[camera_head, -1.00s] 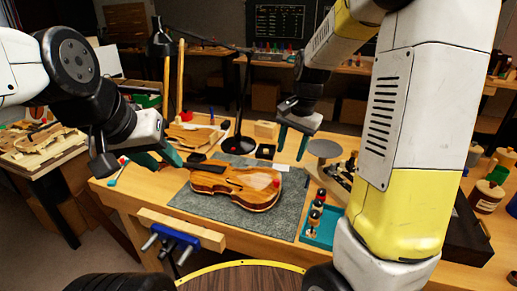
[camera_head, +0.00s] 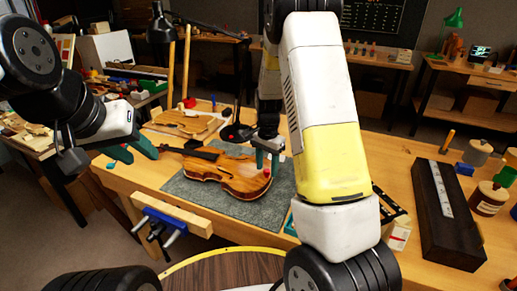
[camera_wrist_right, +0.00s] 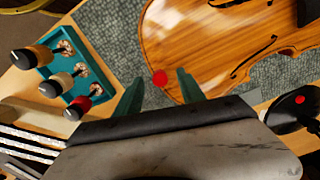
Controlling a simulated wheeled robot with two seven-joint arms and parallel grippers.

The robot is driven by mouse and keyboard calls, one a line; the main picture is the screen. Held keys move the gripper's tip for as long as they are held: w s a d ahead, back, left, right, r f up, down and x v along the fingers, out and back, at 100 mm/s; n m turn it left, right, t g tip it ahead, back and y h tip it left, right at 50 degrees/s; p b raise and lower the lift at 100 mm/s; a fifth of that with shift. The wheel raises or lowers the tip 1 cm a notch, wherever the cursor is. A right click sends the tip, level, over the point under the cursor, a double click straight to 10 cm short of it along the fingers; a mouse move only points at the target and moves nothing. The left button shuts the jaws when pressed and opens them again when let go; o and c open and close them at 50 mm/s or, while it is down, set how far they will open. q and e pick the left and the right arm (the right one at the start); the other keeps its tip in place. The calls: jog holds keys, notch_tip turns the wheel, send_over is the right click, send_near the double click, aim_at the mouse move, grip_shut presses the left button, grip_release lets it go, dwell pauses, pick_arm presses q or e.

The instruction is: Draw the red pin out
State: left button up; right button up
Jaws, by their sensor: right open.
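The violin body (camera_head: 228,172) lies on a grey mat (camera_head: 190,190) on the bench. The red pin (camera_head: 267,172) shows as a small red round head at the violin's right end; it also shows in the right wrist view (camera_wrist_right: 160,78) at the violin's edge. My right gripper (camera_head: 267,158) is open above that end. In the right wrist view its two teal fingertips (camera_wrist_right: 160,83) appear on either side of the red head, with a gap to each; the height between them is hard to tell. My left gripper (camera_head: 133,153) is open and empty, left of the violin's neck.
A teal tray (camera_wrist_right: 45,72) with three handled tools stands close to the right gripper. A lamp base (camera_head: 236,132) stands behind the violin. A long dark box (camera_head: 445,215) and jars (camera_head: 488,198) are on the right. A blue vise (camera_head: 160,222) is on the front edge.

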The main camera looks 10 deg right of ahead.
jog(key=shift+f, duration=0.3)
grip_shut()
dwell(0.3)
